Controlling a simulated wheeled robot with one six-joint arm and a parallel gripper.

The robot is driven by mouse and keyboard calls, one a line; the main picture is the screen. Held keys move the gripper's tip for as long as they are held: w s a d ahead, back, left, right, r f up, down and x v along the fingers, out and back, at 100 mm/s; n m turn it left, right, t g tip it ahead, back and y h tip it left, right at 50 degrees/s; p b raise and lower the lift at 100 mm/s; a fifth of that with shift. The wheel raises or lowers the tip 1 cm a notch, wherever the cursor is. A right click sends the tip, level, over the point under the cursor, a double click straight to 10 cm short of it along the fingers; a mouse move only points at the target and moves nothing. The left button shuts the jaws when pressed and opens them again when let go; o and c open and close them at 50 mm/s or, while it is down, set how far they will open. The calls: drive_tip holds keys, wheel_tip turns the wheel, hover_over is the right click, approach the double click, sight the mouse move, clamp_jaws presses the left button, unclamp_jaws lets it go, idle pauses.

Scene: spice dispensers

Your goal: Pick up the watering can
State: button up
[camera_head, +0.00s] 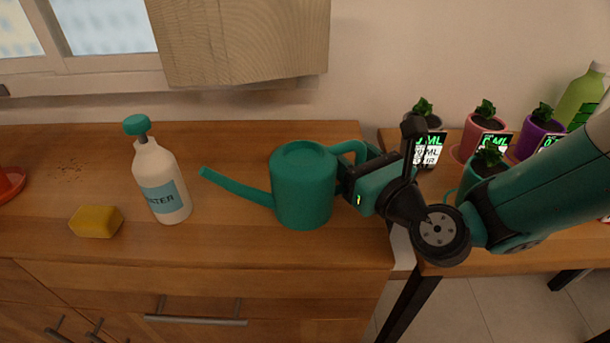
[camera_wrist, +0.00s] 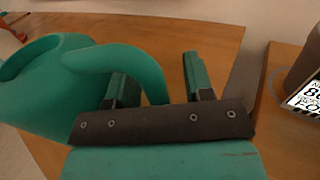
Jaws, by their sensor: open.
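The teal watering can (camera_head: 303,187) stands upright near the right end of the wooden counter, its spout pointing left and its handle on the right. My gripper (camera_head: 346,182) is at the handle side, close to the can's body. In the wrist view, the can's body (camera_wrist: 28,88) is at the left and its curved handle (camera_wrist: 140,66) passes between the two fingers of my gripper (camera_wrist: 158,78). The jaws are open, with a gap between the handle and the right finger. The handle's lower part is hidden behind the gripper.
A white water bottle (camera_head: 162,184) with a teal cap and a yellow sponge (camera_head: 96,221) stand left of the can. Potted plants, including a pink pot (camera_head: 482,133), and a green bottle (camera_head: 582,100) are on the right table. A narrow gap separates table and counter.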

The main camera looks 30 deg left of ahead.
clamp_jaws()
drive_tip(key=shift+r, duration=0.15)
